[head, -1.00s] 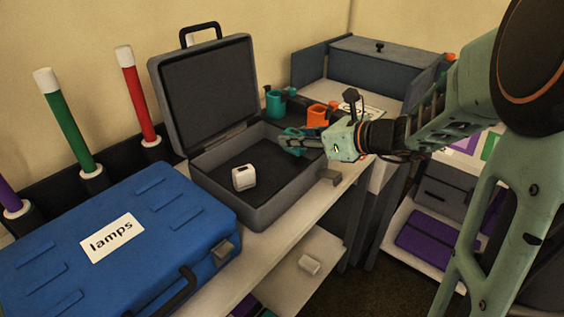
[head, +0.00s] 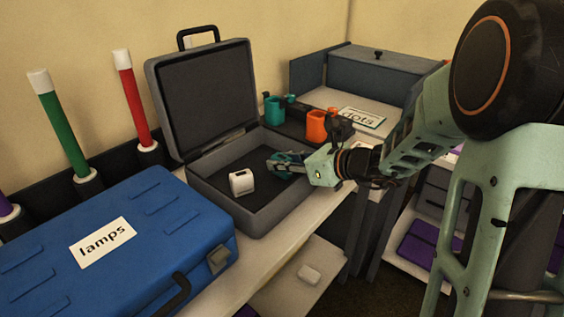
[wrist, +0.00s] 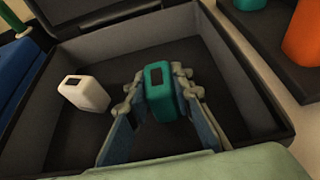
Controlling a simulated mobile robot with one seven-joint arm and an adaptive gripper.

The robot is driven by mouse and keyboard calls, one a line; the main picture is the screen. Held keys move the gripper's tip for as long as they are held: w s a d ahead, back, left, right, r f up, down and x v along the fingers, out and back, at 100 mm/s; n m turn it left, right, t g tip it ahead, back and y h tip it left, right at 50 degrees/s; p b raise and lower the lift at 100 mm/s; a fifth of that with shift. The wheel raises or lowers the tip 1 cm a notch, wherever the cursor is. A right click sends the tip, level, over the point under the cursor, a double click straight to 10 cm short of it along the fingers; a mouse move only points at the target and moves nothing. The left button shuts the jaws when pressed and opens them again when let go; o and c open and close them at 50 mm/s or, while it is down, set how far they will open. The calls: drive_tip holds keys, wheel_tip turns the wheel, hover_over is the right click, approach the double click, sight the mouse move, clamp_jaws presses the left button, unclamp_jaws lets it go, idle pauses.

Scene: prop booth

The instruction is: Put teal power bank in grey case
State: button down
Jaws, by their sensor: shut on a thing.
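The grey case (head: 262,222) stands open on the bench with its lid raised at the back. My gripper (head: 280,164) is inside the case opening, right of the middle. In the wrist view the teal power bank (wrist: 161,92) sits between the fingers of my gripper (wrist: 160,88), and they are shut on it. It is upright, over the dark case floor; I cannot tell whether it touches the floor. A white power bank-like block (head: 242,182) lies in the case to the left, and it also shows in the wrist view (wrist: 84,93).
A blue case labelled "lamps" (head: 150,215) stands left of the grey case. Green (head: 60,125) and red (head: 132,100) tubes stand at the back left.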

drive_tip(key=c, duration=1.7)
unclamp_jaws()
drive_tip(key=shift+d+r+p, duration=0.1)
drive_tip(key=shift+r+p, duration=0.15)
drive_tip(key=shift+p, duration=0.05)
drive_tip(key=p+v, duration=0.2)
drive_tip(key=v, duration=0.9)
drive_tip(key=shift+s+d, duration=0.25)
drive_tip(key=shift+s, duration=0.1)
